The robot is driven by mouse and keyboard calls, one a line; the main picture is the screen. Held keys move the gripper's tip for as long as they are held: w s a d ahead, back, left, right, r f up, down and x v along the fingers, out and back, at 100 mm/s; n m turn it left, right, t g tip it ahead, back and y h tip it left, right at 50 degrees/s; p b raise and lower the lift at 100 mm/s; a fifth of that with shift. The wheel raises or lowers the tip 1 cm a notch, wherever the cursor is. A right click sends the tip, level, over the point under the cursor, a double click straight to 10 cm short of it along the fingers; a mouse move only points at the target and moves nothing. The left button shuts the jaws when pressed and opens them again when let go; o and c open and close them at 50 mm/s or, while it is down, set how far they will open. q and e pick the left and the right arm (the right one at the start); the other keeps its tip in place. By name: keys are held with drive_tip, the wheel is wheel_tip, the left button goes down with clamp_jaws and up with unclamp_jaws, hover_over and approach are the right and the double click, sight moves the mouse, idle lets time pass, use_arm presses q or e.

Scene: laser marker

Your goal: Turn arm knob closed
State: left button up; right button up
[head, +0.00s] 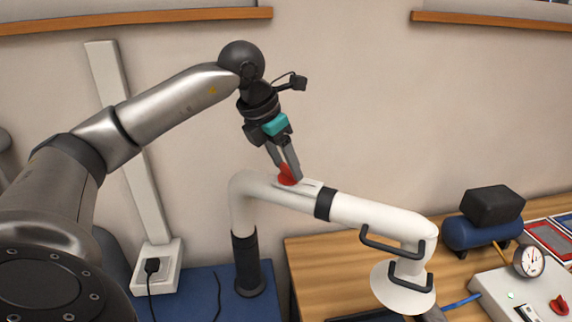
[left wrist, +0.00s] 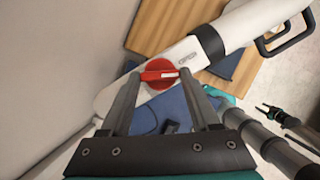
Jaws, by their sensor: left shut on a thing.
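The red knob (head: 287,174) sits on top of the white extraction arm (head: 268,191), near the arm's bend. In the left wrist view the round red knob (left wrist: 157,66) shows a raised bar, pale at one end, lying roughly crosswise between my fingers. My left gripper (head: 291,178) points down at the knob and is shut on it, with one finger on each side in the left wrist view (left wrist: 160,75). The fingertips partly hide the knob in the head view.
The white arm runs right to a hood (head: 400,290) with black handles (head: 392,243) above a wooden table (head: 325,262). A blue compressor tank (head: 478,232) and a gauge (head: 529,261) stand at the right. The wall is close behind the knob.

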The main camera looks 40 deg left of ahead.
use_arm(q)
drive_tip(key=m+h, duration=0.1)
drive_tip(key=m, duration=0.2)
drive_tip(key=shift+w+a+r+p, duration=0.1)
drive_tip(key=shift+a+p, duration=0.05)
drive_tip(key=shift+p, duration=0.2)
drive_tip(key=m+g+h+p, duration=0.1)
drive_tip(key=m, duration=0.1)
drive_tip(key=shift+m, duration=0.3)
drive_tip(key=m+p, duration=0.1)
drive_tip(key=m, duration=0.1)
drive_tip(key=m+g+h+p, duration=0.1)
drive_tip(key=m+p, duration=0.1)
drive_tip(key=shift+w+a+r, duration=0.1)
drive_tip(key=shift+w+a, duration=0.05)
drive_tip(key=shift+w, duration=0.05)
drive_tip(key=shift+w+a+m+g+h+p, duration=0.1)
drive_tip(key=shift+m+g+h+p, duration=0.4)
drive_tip(key=shift+m, duration=1.1)
drive_tip(key=shift+y, duration=0.3)
drive_tip(key=o, duration=1.4)
drive_tip(key=shift+f, duration=0.2)
drive_tip(key=shift+c, duration=0.2)
